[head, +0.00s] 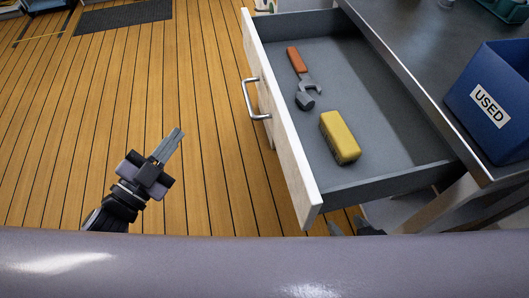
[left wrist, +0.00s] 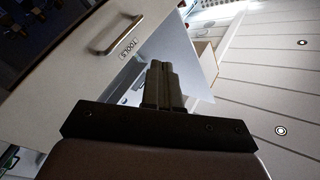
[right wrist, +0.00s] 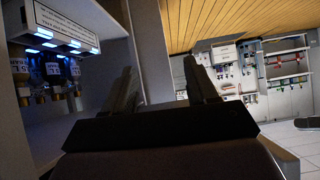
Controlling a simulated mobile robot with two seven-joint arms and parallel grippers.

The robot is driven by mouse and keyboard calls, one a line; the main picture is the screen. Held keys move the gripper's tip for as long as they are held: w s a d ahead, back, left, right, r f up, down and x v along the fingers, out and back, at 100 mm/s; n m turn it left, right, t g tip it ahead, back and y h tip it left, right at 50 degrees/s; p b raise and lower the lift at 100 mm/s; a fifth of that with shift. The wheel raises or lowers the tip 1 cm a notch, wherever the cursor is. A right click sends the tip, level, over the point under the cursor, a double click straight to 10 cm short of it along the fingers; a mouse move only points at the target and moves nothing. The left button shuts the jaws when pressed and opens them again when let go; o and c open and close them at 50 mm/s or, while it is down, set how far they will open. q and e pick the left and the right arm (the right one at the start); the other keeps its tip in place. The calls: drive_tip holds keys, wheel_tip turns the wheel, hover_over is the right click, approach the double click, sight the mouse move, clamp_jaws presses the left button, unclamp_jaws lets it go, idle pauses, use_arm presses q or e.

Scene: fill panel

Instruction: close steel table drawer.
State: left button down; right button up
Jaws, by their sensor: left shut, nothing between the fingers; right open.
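The drawer (head: 283,128) of the steel table (head: 413,55) is pulled far out, its pale front facing left with a metal handle (head: 252,100).
A blue bin marked USED (head: 490,102) stands on the tabletop right of the drawer. A dark mat (head: 124,15) lies on the wooden floor at the back left. Lit bottles in a cabinet (right wrist: 52,68) show in the right wrist view.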

use_arm(q)
drive_tip(key=d+r+m+g+h+b, duration=0.1)
drive_tip(key=d+m+g+h+b, duration=0.25)
drive_tip(key=m+h, duration=0.45)
drive_tip(key=m+g+b, duration=0.2)
drive_tip(key=m+g, duration=0.8)
drive_tip(key=m, duration=0.2)
approach(281, 143)
drive_tip(key=x, duration=0.6)
drive_tip(key=shift+w+d+f, duration=0.1)
drive_tip(key=shift+d+f, duration=0.05)
drive_tip(key=shift+d, duration=0.2)
use_arm(e)
drive_tip(key=f, duration=0.3)
drive_tip(key=w+a+f, duration=0.1)
drive_tip(key=shift+w+a+f, duration=0.1)
drive_tip(key=shift+f, duration=0.1)
drive_tip(key=shift+r, duration=0.1)
use_arm(q)
drive_tip(key=shift+d+n, duration=0.15)
drive_tip(key=shift+n, duration=0.15)
use_arm(e)
drive_tip(key=shift+r, duration=0.15)
